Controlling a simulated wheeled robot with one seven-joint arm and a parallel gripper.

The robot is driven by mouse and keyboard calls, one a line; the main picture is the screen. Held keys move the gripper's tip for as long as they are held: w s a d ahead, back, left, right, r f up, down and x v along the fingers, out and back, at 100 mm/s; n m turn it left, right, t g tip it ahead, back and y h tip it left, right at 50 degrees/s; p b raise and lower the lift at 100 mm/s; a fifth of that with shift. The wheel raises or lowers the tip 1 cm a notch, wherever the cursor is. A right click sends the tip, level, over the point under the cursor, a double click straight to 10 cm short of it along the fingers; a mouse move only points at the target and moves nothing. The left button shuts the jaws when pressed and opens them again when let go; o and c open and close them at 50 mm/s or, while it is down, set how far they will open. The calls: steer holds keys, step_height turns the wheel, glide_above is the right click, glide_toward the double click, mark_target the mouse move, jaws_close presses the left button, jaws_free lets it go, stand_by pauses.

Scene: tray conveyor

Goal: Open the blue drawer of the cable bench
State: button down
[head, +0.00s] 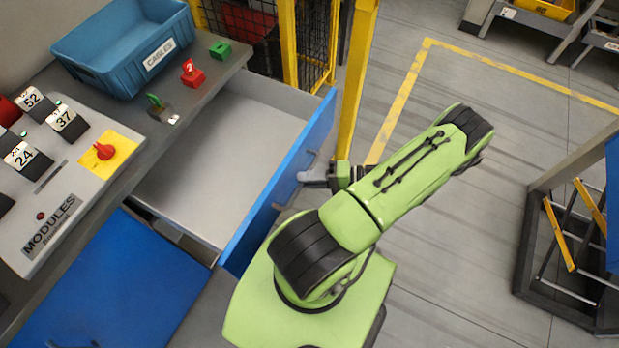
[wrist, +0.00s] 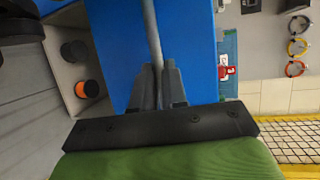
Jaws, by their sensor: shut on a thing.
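The blue drawer (head: 285,180) of the cable bench (head: 205,75) is pulled well out, its pale inside empty where I can see it. Its blue front also fills the middle of the wrist view (wrist: 190,45). My gripper (head: 309,178) is at the outer side of that front. In the wrist view my gripper (wrist: 159,72) has its two fingers closed around the grey bar handle (wrist: 151,30). The exact finger contact is small in the head view.
A blue CABLES bin (head: 115,45), red and green blocks and a MODULES panel (head: 60,190) are on the bench top. A second blue front (head: 110,280) is below left. A yellow post (head: 355,90) stands close behind my gripper. Floor to the right is open, up to a dark-framed rack (head: 535,235).

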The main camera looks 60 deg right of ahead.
steer(key=c, duration=1.2)
jaws_free()
steer(key=v, duration=1.5)
steer(key=shift+s+d, duration=0.15)
steer(key=shift+s, duration=0.2)
